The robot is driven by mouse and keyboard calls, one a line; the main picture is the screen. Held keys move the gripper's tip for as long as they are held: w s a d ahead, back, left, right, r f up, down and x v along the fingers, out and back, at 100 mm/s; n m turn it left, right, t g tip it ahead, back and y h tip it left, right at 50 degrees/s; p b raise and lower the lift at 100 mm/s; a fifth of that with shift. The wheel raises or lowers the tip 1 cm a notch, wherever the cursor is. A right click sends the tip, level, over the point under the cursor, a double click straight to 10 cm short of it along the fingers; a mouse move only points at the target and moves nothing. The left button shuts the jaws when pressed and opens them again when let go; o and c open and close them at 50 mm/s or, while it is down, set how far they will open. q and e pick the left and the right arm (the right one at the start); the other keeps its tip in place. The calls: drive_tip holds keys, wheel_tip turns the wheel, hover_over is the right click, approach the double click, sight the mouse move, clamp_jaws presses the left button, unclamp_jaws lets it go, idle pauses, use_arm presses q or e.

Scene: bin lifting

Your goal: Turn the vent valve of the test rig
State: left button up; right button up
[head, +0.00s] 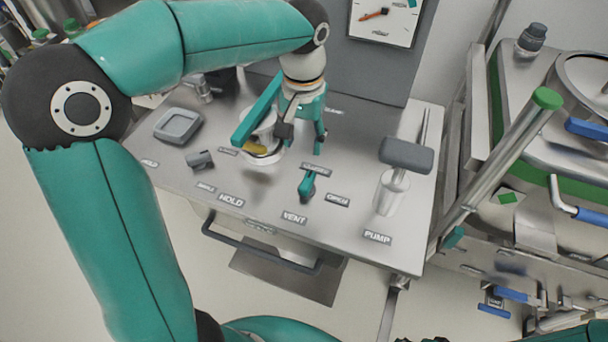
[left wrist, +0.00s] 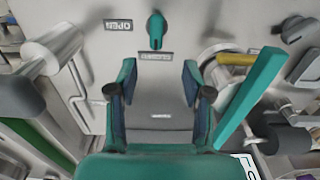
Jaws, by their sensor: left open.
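The vent valve (head: 307,186) is a small teal lever on a grey base behind the VENT label (head: 294,217) on the steel rig top. It also shows in the left wrist view (left wrist: 156,30), where its teal end points toward the label that seems to read CLOSED (left wrist: 154,57). The OPEN label (left wrist: 118,25) is to one side. My left gripper (head: 303,136) is over the rig top, behind the valve and apart from it. Its two fingers are spread with nothing between them in the left wrist view (left wrist: 158,80). My right gripper is out of view.
A white cup-like fitting with a teal bar (head: 257,112) stands close beside my left gripper. The grey-headed pump handle (head: 406,154) stands right of the valve. A gauge (head: 383,20) is on the back panel. A steel vessel (head: 580,90) is at the right.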

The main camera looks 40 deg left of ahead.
sight(306, 182)
use_arm(q)
drive_tip(key=f, duration=1.4)
drive_tip(key=shift+w+d, duration=0.25)
drive_tip(key=shift+w, duration=0.05)
